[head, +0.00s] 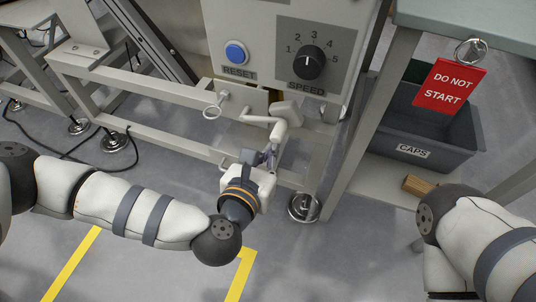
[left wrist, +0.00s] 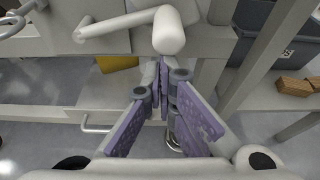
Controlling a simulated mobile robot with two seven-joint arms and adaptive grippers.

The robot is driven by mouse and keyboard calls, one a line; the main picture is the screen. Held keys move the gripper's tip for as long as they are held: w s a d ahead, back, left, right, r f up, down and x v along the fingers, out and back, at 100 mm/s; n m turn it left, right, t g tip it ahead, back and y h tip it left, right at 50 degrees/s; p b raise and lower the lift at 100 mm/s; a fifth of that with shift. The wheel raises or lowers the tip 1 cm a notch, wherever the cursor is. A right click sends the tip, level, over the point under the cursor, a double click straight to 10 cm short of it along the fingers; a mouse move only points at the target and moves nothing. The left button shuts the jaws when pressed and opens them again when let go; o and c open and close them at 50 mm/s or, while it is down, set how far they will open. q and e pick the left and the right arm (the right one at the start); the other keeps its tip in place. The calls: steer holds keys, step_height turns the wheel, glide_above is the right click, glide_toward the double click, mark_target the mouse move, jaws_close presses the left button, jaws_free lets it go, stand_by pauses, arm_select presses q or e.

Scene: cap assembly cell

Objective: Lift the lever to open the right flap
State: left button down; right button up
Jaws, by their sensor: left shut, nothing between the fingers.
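The pale lever (head: 259,120) is a bent bar with a rounded grip on the front frame of the machine, below the control panel. It also shows at the top of the left wrist view, with its rounded grip (left wrist: 168,32) pointing toward the camera. My left gripper (head: 268,155) is shut and empty, its fingertips just below the grip. In the left wrist view the purple-padded fingers (left wrist: 163,72) meet under the grip; I cannot tell whether they touch it. I cannot make out the right flap with certainty. My right gripper is not in view; only my right arm shows.
The panel holds a blue reset button (head: 236,53) and a speed knob (head: 308,62). At right are a table leg (head: 368,125), a red "DO NOT START" tag (head: 448,86) and a grey caps bin (head: 425,132).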

arm_select(q)
steer(key=r+n, duration=0.1)
steer(key=r+n+h, duration=0.1)
steer(key=r+n, duration=0.1)
steer(key=r, duration=0.1)
steer(key=shift+w+a+h, duration=0.1)
steer(key=shift+a+h, duration=0.2)
steer(key=shift+h, duration=0.1)
steer(key=shift+w+a+r, duration=0.1)
steer(key=shift+r, duration=0.15)
stand_by(0.4)
